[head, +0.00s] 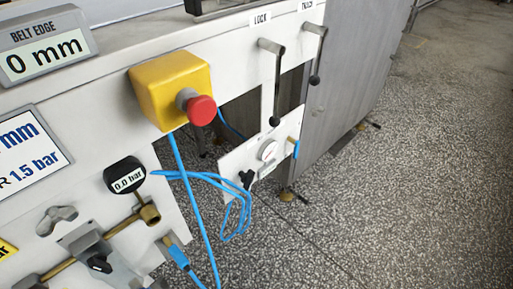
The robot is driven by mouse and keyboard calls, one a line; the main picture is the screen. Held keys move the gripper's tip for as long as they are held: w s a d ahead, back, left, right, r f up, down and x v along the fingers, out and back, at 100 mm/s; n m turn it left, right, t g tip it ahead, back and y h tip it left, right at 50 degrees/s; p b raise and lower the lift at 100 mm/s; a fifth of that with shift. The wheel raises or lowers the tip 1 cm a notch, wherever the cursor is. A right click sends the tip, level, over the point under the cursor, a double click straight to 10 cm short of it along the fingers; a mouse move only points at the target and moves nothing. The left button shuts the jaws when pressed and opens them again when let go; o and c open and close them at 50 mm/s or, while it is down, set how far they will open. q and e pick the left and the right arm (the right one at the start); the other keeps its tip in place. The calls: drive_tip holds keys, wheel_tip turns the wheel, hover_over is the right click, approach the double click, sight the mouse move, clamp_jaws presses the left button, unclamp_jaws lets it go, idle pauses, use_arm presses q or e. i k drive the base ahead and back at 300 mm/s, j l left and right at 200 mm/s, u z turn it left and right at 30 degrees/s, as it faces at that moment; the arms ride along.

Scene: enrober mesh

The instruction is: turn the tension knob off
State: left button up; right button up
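No label for the tension knob is readable. A grey wing-shaped knob (57,219) sits on the white lower panel at the left. A small black knob (246,179) is on a lower plate (232,164), beside a round white dial (268,151). I cannot tell which one is the tension knob or how it is set. A black round gauge (125,176) reads 0.0 bar above brass pipework (122,225). A grey valve block (84,240) with a black part sits below it. Neither of my grippers is in view.
A yellow box with a red button (201,109) juts out from the machine front. Two levers, marked LOCK (275,90) and apparently TRACK (318,55), hang at the right. Blue hoses (201,235) loop below. A display (45,50) reads 0 mm. The speckled floor (410,180) is clear.

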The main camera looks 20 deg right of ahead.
sight(247, 178)
drive_tip(key=k+l+z, duration=0.25)
drive_tip(key=k+l, duration=0.5)
